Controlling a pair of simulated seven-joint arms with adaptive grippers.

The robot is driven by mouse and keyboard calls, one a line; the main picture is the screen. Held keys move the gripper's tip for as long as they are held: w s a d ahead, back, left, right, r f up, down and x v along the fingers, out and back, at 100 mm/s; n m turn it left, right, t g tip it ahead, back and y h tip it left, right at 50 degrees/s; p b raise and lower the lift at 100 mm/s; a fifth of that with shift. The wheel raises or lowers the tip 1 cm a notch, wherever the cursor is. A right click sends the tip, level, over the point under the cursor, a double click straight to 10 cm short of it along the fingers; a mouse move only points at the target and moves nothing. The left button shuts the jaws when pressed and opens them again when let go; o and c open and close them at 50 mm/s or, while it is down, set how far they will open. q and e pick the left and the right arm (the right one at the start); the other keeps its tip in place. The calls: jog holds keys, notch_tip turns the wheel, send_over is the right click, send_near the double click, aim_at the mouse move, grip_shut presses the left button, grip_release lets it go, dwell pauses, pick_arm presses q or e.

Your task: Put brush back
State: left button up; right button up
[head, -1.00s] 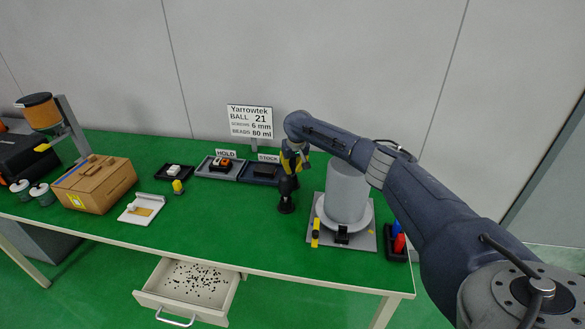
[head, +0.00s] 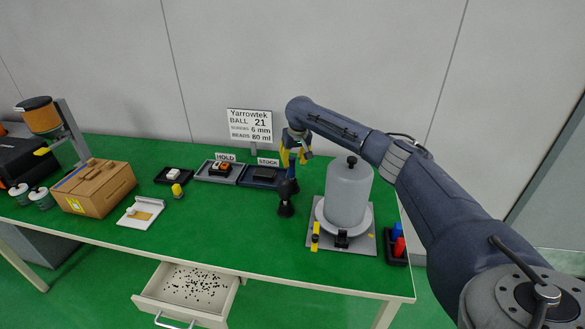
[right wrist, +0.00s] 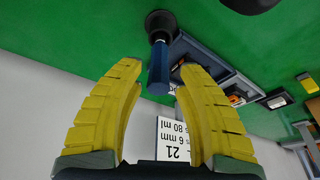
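The brush (head: 292,172) stands upright, blue handle up, its lower end in or on a dark round base (head: 285,209) on the green table; I cannot tell where brush and base meet. In the right wrist view the blue handle (right wrist: 159,70) shows between my fingertips, with clear gaps on both sides. My right gripper (head: 294,158) is open above the brush, its yellow fingers spread around the handle's top; it also shows in the right wrist view (right wrist: 157,68). Bristles are hidden. My left gripper is not in view.
A grey lidded drum (head: 347,195) stands close on the right. Trays labelled HOLD (head: 207,178) and STOCK (head: 250,181) lie to the left behind the brush. A cardboard box (head: 95,187) is farther left. An open drawer (head: 160,303) juts out in front. Table space before the brush is clear.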

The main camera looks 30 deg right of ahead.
jog(key=shift+v, duration=2.55)
